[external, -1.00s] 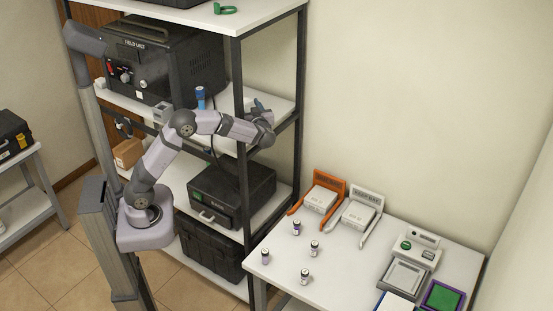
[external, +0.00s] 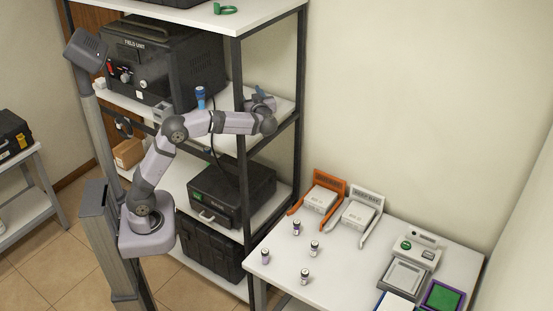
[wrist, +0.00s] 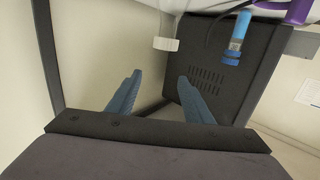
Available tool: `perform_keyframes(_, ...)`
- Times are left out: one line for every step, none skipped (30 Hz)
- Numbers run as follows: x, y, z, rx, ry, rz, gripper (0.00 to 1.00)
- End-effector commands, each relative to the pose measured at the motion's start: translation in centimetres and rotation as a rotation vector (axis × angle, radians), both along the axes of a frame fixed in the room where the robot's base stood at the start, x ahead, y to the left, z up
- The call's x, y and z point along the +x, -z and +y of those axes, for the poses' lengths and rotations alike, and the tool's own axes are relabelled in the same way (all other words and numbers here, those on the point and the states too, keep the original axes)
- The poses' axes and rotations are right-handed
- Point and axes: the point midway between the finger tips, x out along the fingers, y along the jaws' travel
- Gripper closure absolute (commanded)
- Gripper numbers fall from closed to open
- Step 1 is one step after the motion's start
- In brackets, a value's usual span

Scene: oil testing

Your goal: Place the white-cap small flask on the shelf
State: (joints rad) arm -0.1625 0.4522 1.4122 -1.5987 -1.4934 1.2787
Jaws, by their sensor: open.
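My gripper (external: 260,92) is at the right end of the middle shelf board (external: 285,108), beside the black post. In the wrist view its two blue fingers (wrist: 159,76) are apart with nothing between them. The wrist view is upside down. A white cap (wrist: 166,44) shows beyond the fingertips, apart from them. The pale flask body above it in the picture is faint and seems to stand on the shelf. I cannot make out this flask in the external view.
A blue bottle (external: 200,97) stands on the same board, also in the wrist view (wrist: 235,40), before the black field unit (external: 160,60). A purple object (wrist: 299,10) is at the wrist view's edge. Several small flasks (external: 314,247) stand on the white table (external: 345,280). The shelf post (external: 240,130) is close.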

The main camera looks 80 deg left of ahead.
Motion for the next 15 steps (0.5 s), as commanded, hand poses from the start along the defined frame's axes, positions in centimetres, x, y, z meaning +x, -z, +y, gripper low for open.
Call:
perform_keyframes(0.2, -0.1, 0.0, 0.004, 0.01, -0.002, 0.53)
perform_keyframes(0.4, -0.1, 0.0, 0.007, 0.02, -0.004, 0.53)
perform_keyframes(0.7, -0.2, -0.1, 0.013, 0.04, -0.007, 0.53)
perform_keyframes(1.1, -0.3, -0.2, 0.018, 0.058, -0.011, 0.53)
perform_keyframes(1.5, -0.4, -0.2, 0.026, 0.083, -0.016, 0.53)
perform_keyframes(2.3, -0.6, -0.4, 0.036, 0.125, -0.024, 0.53)
perform_keyframes(3.0, -0.7, -0.6, 0.045, 0.162, -0.031, 0.53)
perform_keyframes(3.9, -0.8, -0.9, 0.054, 0.208, -0.037, 0.53)
perform_keyframes(5.1, -0.9, -1.4, 0.065, 0.278, -0.047, 0.53)
perform_keyframes(6.2, -1.0, -2.0, 0.072, 0.341, -0.053, 0.53)
perform_keyframes(7.4, -0.9, -2.7, 0.075, 0.41, -0.058, 0.53)
perform_keyframes(9.1, -0.7, -4.0, 0.075, 0.512, -0.063, 0.53)
perform_keyframes(10.3, -0.3, -5.1, 0.069, 0.592, -0.065, 0.53)
perform_keyframes(11.5, 0.2, -6.5, 0.058, 0.675, -0.062, 0.53)
perform_keyframes(12.8, 1.1, -8.5, 0.035, 0.785, -0.053, 0.53)
